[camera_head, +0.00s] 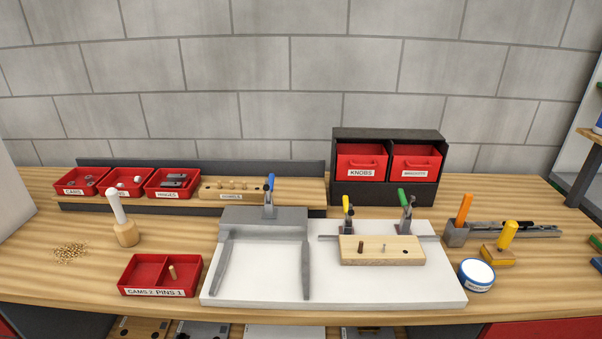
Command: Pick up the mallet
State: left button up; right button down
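The mallet (126,233) stands on the left part of the wooden workbench, head down on the bench top. Its head is light wood and its white handle points up, tilted slightly to the left. Nothing touches the mallet from above, and it is in full view. Neither my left gripper nor my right gripper shows in the head view.
A divided red tray (190,274) sits in front of the mallet, and a pile of small tan pieces (70,252) lies to its left. Red bins (80,181) line the shelf behind. A grey fixture (262,222) and a clamped wooden board (345,251) are right.

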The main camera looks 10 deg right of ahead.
aim_at(125, 228)
jog(key=i+l, duration=0.2)
jog(key=l, duration=0.15)
jog(key=i+l, duration=0.2)
jog(key=l, duration=0.2)
jog(key=i+l, duration=0.2)
jog(key=l, duration=0.15)
jog(key=i+l, duration=0.2)
jog(key=l, duration=0.15)
jog(key=j+u, duration=1.05)
jog(key=j, duration=0.15)
jog(key=i+j+z, duration=0.1)
jog(key=j, duration=0.25)
jog(key=i+j+z, duration=0.15)
jog(key=i+j, duration=0.15)
jog(key=i+j+z, duration=0.1)
jog(key=j, duration=0.4)
jog(key=i, duration=0.05)
